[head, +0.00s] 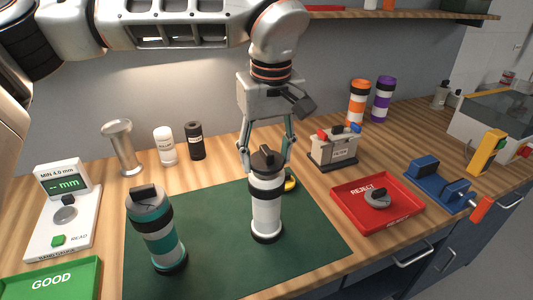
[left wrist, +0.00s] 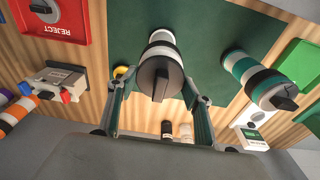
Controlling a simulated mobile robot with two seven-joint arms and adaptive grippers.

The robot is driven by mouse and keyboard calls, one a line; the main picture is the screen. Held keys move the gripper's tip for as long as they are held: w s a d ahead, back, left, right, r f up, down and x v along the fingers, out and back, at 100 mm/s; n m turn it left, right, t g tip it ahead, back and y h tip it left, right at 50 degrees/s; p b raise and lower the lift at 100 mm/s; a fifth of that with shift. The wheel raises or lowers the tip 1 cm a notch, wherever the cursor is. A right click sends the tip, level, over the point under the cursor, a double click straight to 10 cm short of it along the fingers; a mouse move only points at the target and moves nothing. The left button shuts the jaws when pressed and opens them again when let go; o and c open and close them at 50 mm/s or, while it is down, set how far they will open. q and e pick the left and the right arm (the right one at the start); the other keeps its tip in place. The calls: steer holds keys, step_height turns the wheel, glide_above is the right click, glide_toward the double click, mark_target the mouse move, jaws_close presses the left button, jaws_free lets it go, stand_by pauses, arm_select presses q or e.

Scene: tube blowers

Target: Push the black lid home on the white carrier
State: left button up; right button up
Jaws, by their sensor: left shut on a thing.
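The white carrier (head: 266,212) stands upright on the green mat, with black bands at its upper part and base. The black lid (head: 264,160), with a raised bar handle, sits at its top. My left gripper (head: 266,160) points down from above with its two fingers around the lid, shut on it. In the left wrist view the lid (left wrist: 160,78) lies between the fingers, with the carrier (left wrist: 161,38) behind it. I cannot tell whether any gap is left between lid and carrier. My right gripper is not in view.
A teal-and-white carrier (head: 157,232) stands to the left on the green mat (head: 215,215). A red REJECT tray (head: 345,194) holding a grey lid is on the right. A gauge (head: 66,215) and green GOOD tray (head: 55,280) are far left. A small yellow object (head: 291,182) is close behind the carrier.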

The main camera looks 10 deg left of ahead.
arm_select(q)
steer(key=shift+p, duration=0.6)
stand_by(0.7)
steer(key=shift+p, duration=0.35)
steer(key=shift+f, duration=0.35)
stand_by(0.4)
steer(key=shift+f+b, duration=0.3)
steer(key=shift+f, duration=0.15)
stand_by(0.3)
steer(key=o, duration=1.2)
steer(key=shift+f, duration=0.1)
